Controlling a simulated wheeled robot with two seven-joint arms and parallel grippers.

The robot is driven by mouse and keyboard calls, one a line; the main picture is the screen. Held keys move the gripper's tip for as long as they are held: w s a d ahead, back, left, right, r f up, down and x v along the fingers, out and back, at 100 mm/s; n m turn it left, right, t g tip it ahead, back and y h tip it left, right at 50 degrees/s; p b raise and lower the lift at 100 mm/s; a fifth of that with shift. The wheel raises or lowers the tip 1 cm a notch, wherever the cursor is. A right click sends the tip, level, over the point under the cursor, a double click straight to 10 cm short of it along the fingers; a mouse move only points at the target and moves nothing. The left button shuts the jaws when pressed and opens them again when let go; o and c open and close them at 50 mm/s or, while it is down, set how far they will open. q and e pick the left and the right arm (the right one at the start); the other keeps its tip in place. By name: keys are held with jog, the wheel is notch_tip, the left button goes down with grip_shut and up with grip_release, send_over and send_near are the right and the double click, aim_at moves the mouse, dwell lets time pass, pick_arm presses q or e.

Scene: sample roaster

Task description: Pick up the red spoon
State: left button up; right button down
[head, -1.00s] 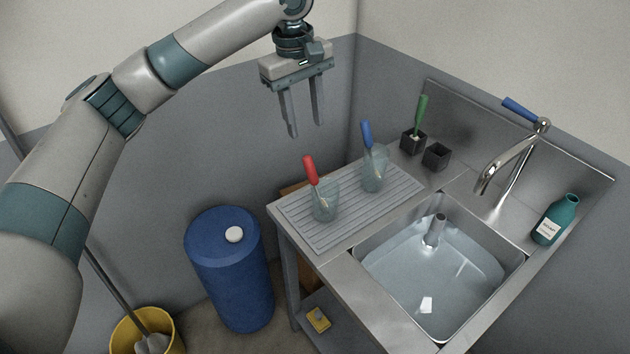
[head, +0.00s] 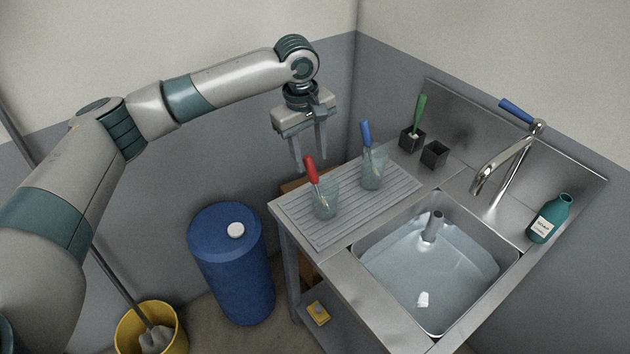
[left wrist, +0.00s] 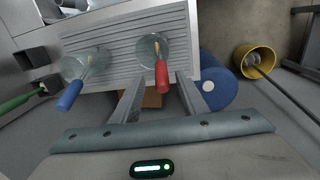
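The red spoon (head: 311,170) stands tilted in a clear glass (head: 325,202) on the ridged drainboard, its red handle upward. My left gripper (head: 309,164) is open and points down, with its fingertips near the top of the red handle. In the left wrist view, the red handle (left wrist: 162,75) shows ahead of and between the two open fingers (left wrist: 157,88), nearer the right one. I see no contact. My right gripper is in neither view.
A second glass (head: 374,174) with a blue-handled spoon (head: 366,135) stands close by on the drainboard (head: 349,222). A green-handled tool (head: 420,110) sits in a black holder behind. The water-filled sink, tap (head: 505,160) and teal bottle (head: 549,219) are to the right. A blue barrel (head: 231,270) stands left.

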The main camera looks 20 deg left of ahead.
aim_at(311, 169)
pick_arm(q)
jog(key=shift+f+p, duration=0.3)
notch_tip(311, 169, down, 4)
jog(key=shift+w+r+p, duration=0.1)
jog(key=shift+w+p, duration=0.05)
jog(key=shift+p, duration=0.8)
jog(key=shift+f, duration=0.4)
jog(key=shift+w, duration=0.1)
jog(key=shift+c, duration=0.4)
grip_shut()
